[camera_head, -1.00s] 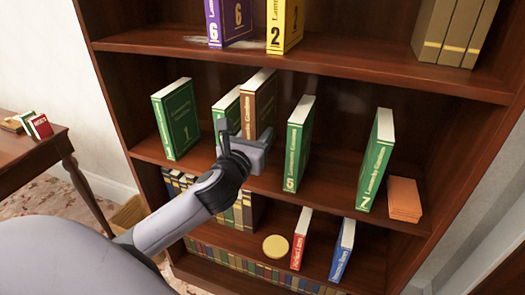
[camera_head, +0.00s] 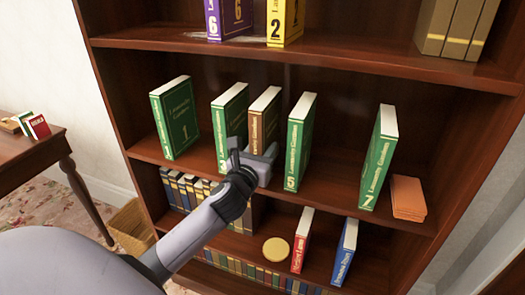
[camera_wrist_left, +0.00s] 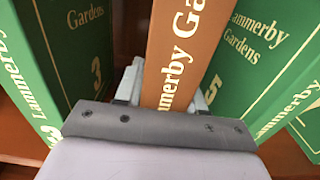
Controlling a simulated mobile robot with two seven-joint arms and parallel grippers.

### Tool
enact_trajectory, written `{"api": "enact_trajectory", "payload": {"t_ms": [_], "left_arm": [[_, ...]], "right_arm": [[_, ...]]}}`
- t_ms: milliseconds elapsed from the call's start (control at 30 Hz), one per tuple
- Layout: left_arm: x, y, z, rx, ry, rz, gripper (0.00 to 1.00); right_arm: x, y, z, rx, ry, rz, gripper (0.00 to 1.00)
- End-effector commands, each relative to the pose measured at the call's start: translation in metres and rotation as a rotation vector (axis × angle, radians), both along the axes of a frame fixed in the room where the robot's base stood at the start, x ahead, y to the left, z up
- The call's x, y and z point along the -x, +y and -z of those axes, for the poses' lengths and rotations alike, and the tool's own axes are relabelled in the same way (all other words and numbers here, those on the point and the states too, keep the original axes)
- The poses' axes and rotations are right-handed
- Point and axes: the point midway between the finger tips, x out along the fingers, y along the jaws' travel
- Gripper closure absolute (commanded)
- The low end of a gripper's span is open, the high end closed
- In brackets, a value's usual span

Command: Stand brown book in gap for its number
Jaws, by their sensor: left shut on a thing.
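The brown book (camera_head: 264,117) stands upright on the middle shelf between the green book 3 (camera_head: 230,120) and the green book 5 (camera_head: 299,142). My left gripper (camera_head: 252,160) is shut on its lower spine. In the left wrist view the brown book (camera_wrist_left: 184,50) is between the fingers, with book 3 (camera_wrist_left: 75,40) to the left and book 5 (camera_wrist_left: 255,60) to the right. Its number is hidden by the gripper. Green book 1 (camera_head: 175,118) stands at the left and green book 7 (camera_head: 379,158) at the right. My right gripper is not in view.
Orange books (camera_head: 408,198) lie at the shelf's right end. The shelf has free room between books 5 and 7. Below are a round yellow object (camera_head: 276,249), a red book (camera_head: 302,240) and a blue book (camera_head: 344,252). A table (camera_head: 35,155) stands at the left.

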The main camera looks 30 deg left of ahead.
Motion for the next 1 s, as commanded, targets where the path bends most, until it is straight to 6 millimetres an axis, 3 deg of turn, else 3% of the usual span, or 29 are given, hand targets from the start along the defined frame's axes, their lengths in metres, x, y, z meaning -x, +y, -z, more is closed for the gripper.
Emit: {"api": "enact_trajectory", "payload": {"t_ms": [167, 200, 267, 300, 667, 1000], "left_arm": [[0.0, 0.0, 0.0, -0.001, -0.006, 0.001, 1.0], [0.0, 0.0, 0.003, 0.0, 0.0, 0.0, 0.58], [0.0, 0.0, 0.002, 0.001, 0.0, 0.0, 0.39], [0.0, 0.0, 0.002, 0.001, 0.0, 0.0, 0.36], [0.002, 0.0, 0.0, -0.001, 0.001, 0.0, 0.36], [0.051, -0.012, 0.001, 0.001, 0.003, 0.0, 0.36]], "right_arm": [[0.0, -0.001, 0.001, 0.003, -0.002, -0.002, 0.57], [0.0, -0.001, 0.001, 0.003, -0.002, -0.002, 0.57], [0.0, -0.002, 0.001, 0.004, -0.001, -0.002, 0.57], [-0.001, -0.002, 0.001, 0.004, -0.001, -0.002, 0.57], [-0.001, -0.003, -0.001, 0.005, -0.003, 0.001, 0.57], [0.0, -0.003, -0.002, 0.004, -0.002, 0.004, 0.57]]}}
